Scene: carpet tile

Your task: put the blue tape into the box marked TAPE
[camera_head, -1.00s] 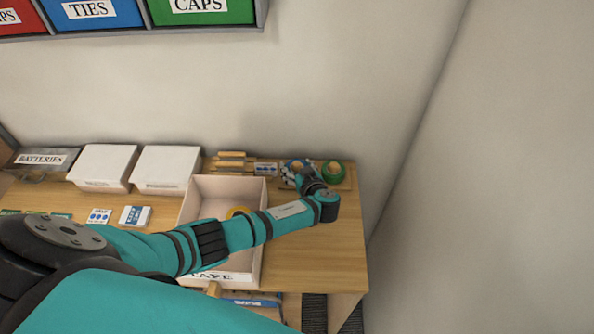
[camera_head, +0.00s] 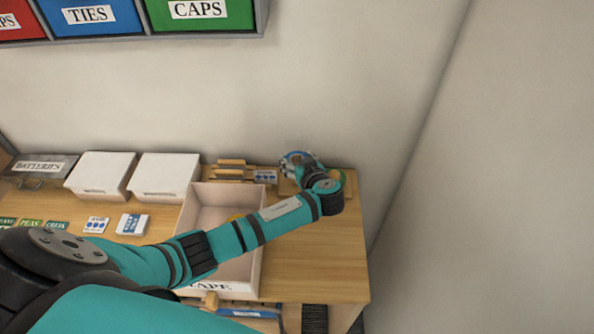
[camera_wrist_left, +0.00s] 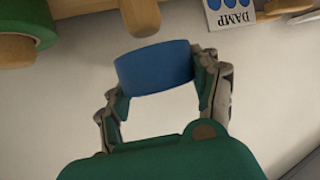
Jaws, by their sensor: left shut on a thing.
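The blue tape (camera_wrist_left: 154,68) is held between the fingers of my left gripper (camera_wrist_left: 158,80) in the left wrist view. In the head view my left gripper (camera_head: 297,161) is at the back right of the table, in front of the wall, and a little of the blue tape (camera_head: 296,155) shows there. The open pale box marked TAPE (camera_head: 252,235) stands left of the gripper, under my left forearm. My right gripper is not in view.
A green tape roll (camera_wrist_left: 28,22) sits on a wooden peg beside a bare peg (camera_wrist_left: 140,16). Two white lidded boxes (camera_head: 166,175) and a BATTERIES box (camera_head: 40,168) stand left. The table's right part (camera_head: 320,260) is clear.

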